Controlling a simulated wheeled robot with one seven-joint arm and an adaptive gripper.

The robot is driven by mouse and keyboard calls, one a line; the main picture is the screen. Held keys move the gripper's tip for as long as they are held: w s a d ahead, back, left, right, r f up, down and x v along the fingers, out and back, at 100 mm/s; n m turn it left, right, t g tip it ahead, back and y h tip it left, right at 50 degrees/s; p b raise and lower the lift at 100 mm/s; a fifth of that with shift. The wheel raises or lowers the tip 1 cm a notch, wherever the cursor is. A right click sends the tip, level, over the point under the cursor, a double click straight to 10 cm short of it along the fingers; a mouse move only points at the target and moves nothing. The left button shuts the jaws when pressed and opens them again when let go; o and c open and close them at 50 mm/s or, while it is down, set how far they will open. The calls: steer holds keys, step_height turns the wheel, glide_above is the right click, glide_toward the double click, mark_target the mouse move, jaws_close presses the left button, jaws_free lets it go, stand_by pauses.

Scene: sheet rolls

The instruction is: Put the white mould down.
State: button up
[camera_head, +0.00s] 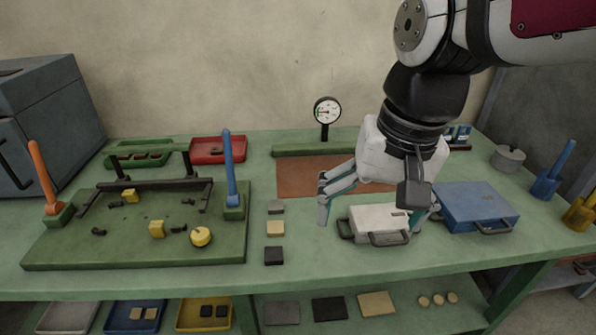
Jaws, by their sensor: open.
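The white mould (377,224) is a low white box with dark handles. It rests on the green table to the right of the middle, left of a blue mould (475,205). My gripper (370,215) is open, with its fingers spread wide. One finger hangs left of the white mould and the other shows at its right side, by the gap to the blue mould. The left finger looks apart from the mould. Whether the right finger touches it I cannot tell. Part of the mould's right end is hidden by my gripper.
A green board (140,245) with orange and blue upright handles and yellow pieces fills the left. Small blocks (275,228) lie left of the white mould. A dial gauge (326,112) and brown mat (302,178) are behind. The table's front strip is clear.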

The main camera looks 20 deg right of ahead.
steer(key=s+a+f+n, duration=0.1)
steer(key=s+a+n, duration=0.1)
steer(key=s+n, duration=0.3)
steer(key=shift+s+a+n+t, duration=0.25)
steer(key=shift+s+n+t, duration=0.05)
steer(key=shift+s, duration=0.65)
step_height(320, 180, up, 10)
steer(key=t+p, duration=0.1)
steer(key=p, duration=0.7)
steer(key=shift+f+t, duration=0.15)
steer(key=shift+t, duration=0.25)
